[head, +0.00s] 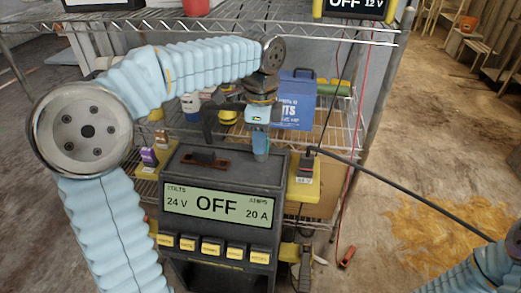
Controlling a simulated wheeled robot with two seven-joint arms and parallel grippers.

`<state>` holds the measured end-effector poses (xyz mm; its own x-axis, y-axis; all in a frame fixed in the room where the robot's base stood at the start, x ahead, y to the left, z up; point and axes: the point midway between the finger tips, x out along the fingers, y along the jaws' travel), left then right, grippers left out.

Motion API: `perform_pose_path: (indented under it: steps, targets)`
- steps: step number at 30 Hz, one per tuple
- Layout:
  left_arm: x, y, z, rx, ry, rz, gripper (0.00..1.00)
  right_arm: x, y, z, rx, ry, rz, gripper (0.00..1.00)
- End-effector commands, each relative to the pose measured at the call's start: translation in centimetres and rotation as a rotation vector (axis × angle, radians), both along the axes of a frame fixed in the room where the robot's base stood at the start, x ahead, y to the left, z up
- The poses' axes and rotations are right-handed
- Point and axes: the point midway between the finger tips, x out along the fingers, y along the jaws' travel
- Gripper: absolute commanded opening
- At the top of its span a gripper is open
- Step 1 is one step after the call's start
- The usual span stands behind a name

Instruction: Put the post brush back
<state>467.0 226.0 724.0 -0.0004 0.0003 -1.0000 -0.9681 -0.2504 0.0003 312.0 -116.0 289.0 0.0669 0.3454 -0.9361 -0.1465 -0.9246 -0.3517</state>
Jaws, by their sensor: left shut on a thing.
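My left gripper (261,122) points down above the back right of the dark charger (219,183). It is shut on a small blue piece (261,145), which I take to be the post brush. The piece hangs upright, with its lower end at the charger's top edge; I cannot tell whether they touch. Its bristles cannot be made out. The charger's display reads OFF, 24 V and 20 A. My right arm shows only at the lower right corner, and its gripper is out of the picture.
A wire shelf rack (340,130) stands behind, holding a blue bag (294,98) and yellow items. A yellow block (303,182) is right of the charger. A red clamp (347,256) lies low beside the rack. Open floor lies right.

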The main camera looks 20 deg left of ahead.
Motion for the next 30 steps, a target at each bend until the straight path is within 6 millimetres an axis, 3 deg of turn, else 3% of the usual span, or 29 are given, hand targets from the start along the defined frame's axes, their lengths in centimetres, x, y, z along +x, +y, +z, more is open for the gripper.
perform_pose_path:
  steps: [5, 12, 23, 24, 28, 30]
  targets:
    - [0.7, 0.3, -0.9, 0.000, 0.000, 0.002, 0.00, 0.0, 0.0, -0.1, 0.000, -0.001, -0.001, 0.57]
    - [1.0, 0.5, -4.3, 0.000, 0.001, 0.001, 0.00, 0.1, -0.2, -0.7, -0.003, -0.001, -0.004, 0.57]
    - [1.0, 0.5, -4.8, 0.000, 0.000, 0.001, 0.00, 0.1, -0.3, -0.8, -0.003, -0.002, -0.004, 0.57]
    - [1.0, 0.5, -4.7, 0.000, 0.000, 0.001, 0.32, 0.1, -0.3, -0.7, -0.004, -0.002, -0.004, 0.57]
    - [1.0, 0.5, -4.7, 0.000, 0.000, 0.001, 0.52, 0.1, -0.3, -0.7, -0.003, -0.002, -0.004, 0.57]
    - [1.0, 0.5, -4.7, 0.000, 0.000, 0.001, 0.53, 0.1, -0.3, -0.7, -0.003, -0.002, -0.004, 0.57]
